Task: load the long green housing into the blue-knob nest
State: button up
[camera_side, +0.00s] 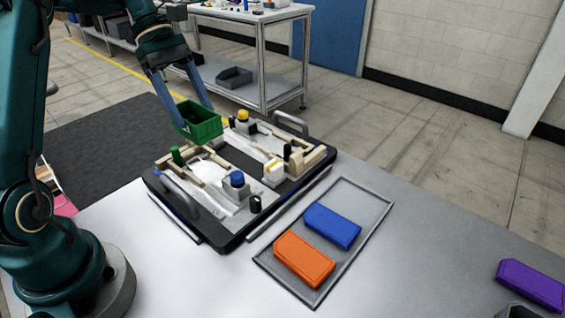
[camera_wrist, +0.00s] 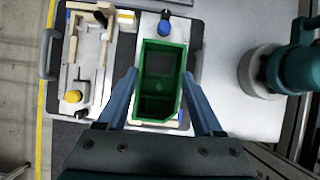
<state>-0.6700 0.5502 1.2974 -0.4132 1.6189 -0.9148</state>
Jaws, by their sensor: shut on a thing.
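The green housing (camera_side: 198,124) is an open box. My gripper (camera_side: 188,116) is shut on it, one finger on each side, and holds it above the pallet's far left part. In the wrist view, the housing (camera_wrist: 160,82) hangs between my gripper's fingers (camera_wrist: 160,100) and covers much of the blue-knob nest (camera_wrist: 150,25). The blue knob (camera_side: 237,179) stands at the near end of its nest; it also shows in the wrist view (camera_wrist: 165,27), beyond the housing. The yellow knob (camera_side: 243,115) belongs to the neighbouring nest, which looks empty.
The dark pallet (camera_side: 228,246) has raised grey handles (camera_side: 291,123) at two ends. A shallow grey tray (camera_side: 375,205) holds a blue housing (camera_side: 332,226) and an orange housing (camera_side: 304,258). A purple housing (camera_side: 531,286) lies at far right. The table between is clear.

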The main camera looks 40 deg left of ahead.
jog(key=shift+a+f, duration=0.1)
jog(key=shift+f, duration=3.7)
jog(key=shift+f, duration=0.35)
jog(key=shift+f, duration=0.65)
jog(key=o, duration=1.5)
jog(key=shift+v, duration=2.55)
